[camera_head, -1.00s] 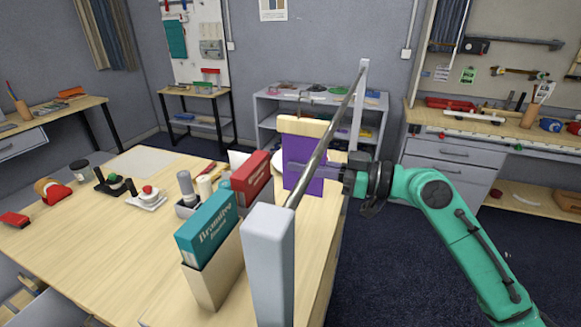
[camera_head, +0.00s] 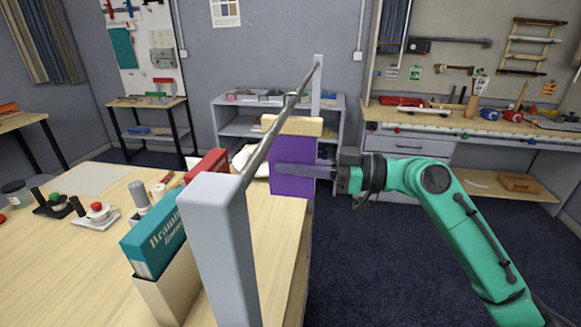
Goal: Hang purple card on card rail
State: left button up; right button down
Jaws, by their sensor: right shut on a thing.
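The purple card (camera_head: 290,185) hangs upright below a pale wooden top strip (camera_head: 296,126). My right gripper (camera_head: 312,172) reaches in from the right and is shut on the purple card, its fingers lying across the card's face. The card rail (camera_head: 262,150) is a thin metal bar running from a thick grey near post (camera_head: 222,245) to a slim far post (camera_head: 317,85). In the picture the rail passes over the strip's left end. I cannot tell whether card and rail touch. A small dark piece (camera_head: 292,99) shows at the rail above the strip. My left gripper is out of view.
A teal book (camera_head: 155,240) in a beige holder (camera_head: 170,295) and a red box (camera_head: 205,165) stand on the table (camera_head: 60,270) left of the rail. A grey shelf (camera_head: 240,125) stands behind. The floor right of the table is clear.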

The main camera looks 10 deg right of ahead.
jog(key=c, duration=0.9)
grip_release()
jog(key=shift+d, duration=0.1)
